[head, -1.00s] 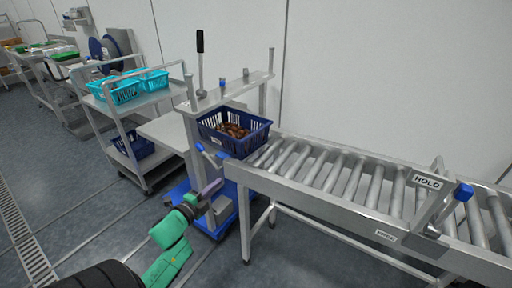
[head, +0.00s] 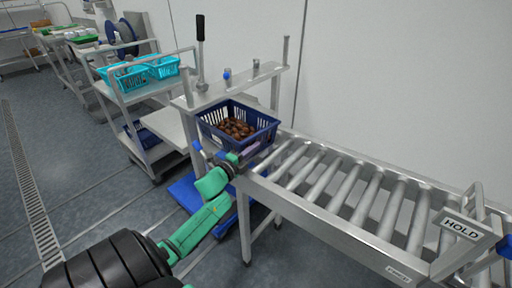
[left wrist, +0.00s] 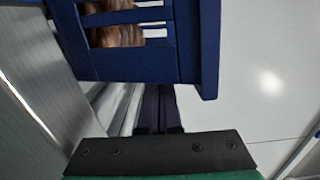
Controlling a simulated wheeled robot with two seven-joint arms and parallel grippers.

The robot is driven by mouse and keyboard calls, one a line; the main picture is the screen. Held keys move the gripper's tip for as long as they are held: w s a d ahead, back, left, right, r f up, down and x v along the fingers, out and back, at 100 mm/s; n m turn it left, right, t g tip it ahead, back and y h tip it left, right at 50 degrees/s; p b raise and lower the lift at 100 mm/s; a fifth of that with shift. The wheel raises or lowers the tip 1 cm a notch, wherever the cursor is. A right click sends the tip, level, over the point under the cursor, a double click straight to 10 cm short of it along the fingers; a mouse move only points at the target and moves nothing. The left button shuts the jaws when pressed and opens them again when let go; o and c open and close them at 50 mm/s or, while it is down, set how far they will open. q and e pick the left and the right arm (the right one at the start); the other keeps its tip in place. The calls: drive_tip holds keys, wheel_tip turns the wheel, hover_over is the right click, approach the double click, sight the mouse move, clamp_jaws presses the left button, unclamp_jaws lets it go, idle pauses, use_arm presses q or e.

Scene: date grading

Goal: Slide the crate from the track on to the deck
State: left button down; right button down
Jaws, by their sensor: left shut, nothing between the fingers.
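The crate (head: 208,130) is dark blue with slotted walls and holds brown dates. It sits upright at the left end of the roller track (head: 319,205), below a metal frame with a lever. A pale flat deck (head: 165,132) lies to its left. My left gripper (head: 249,151) is shut and empty, close against the crate's right front corner. In the left wrist view the closed dark fingers (left wrist: 158,110) point at the crate's slotted wall (left wrist: 200,50); I cannot tell whether they touch. The right gripper is out of view.
A black-knobbed lever (head: 200,55) stands on the frame's shelf. A HOLD plate (head: 461,230) stands at the track's right end. A trolley with turquoise baskets (head: 127,80) is at the left. The rollers right of the crate are empty.

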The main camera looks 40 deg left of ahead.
use_arm(q)
drive_tip(key=shift+w, duration=0.45)
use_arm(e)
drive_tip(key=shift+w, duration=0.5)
